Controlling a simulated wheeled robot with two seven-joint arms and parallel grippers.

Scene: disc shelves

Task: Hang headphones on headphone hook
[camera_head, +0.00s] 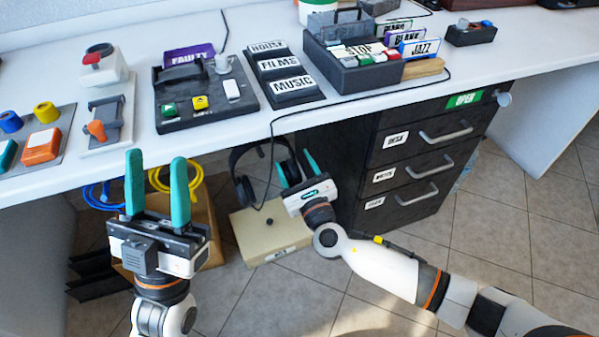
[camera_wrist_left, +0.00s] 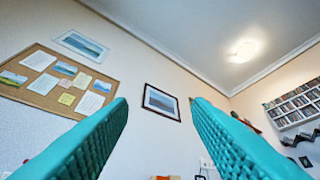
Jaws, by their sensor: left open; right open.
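The black headphones (camera_head: 244,189) are just under the desk's front edge, above a beige box. The headband arches at the top, and a thin black cable runs from them up onto the desk. I cannot tell whether they hang or rest on something. No headphone hook can be made out. My right gripper (camera_head: 297,167), with teal fingers, is open beside the headphones' right ear cup, overlapping it in the head view; contact is unclear. My left gripper (camera_head: 156,163) is open and empty, pointing up in front of the desk edge. Its spread fingers show in the left wrist view (camera_wrist_left: 160,115).
The white desk (camera_head: 350,98) holds a player (camera_head: 205,120), label blocks (camera_head: 287,85) and a disc box (camera_head: 345,72). A dark drawer cabinet (camera_head: 425,155) stands right of the headphones. The beige box (camera_head: 270,235) sits on the tiled floor below. Blue and yellow cables hang at left.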

